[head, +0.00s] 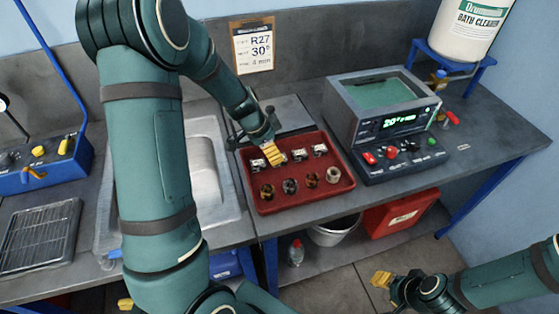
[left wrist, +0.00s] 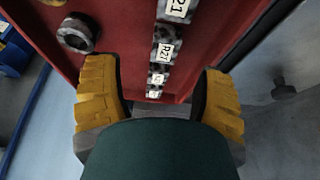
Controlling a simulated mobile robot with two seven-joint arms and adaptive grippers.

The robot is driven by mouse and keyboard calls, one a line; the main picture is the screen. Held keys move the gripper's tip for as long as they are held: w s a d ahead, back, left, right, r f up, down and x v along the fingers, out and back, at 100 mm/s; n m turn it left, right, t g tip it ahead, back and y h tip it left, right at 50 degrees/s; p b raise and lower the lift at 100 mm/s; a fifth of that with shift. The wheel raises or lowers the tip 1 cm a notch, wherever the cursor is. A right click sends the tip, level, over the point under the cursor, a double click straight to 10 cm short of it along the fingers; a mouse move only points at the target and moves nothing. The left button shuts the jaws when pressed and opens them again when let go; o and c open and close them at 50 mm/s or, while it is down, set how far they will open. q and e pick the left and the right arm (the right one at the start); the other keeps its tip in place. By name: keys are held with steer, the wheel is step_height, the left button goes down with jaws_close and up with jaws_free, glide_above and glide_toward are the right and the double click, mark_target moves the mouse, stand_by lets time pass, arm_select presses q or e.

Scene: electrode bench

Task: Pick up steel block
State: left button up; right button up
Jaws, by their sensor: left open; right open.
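Several small grey steel blocks with white labels stand in a row along the back of the red tray (head: 308,200). One steel block (head: 258,165) is left of my left gripper (head: 272,157), and others (head: 298,155) (head: 319,150) are to its right. My left gripper is open above this row and hides part of it. I cannot tell whether the fingers touch a block. My right gripper (head: 382,279) is open and empty, low at the right, away from the bench.
Several round ring-like parts (head: 333,175) lie along the tray's front; one ring (left wrist: 76,34) shows in the left wrist view. A bath unit (head: 385,92) with knobs stands right of the tray, a sink (head: 228,200) left. A card (head: 252,47) reading "R27" hangs behind.

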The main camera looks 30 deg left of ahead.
arm_select(q)
steer(key=shift+x, duration=2.9)
steer(key=shift+w+a, duration=0.15)
steer(key=shift+a, duration=0.05)
jaws_close()
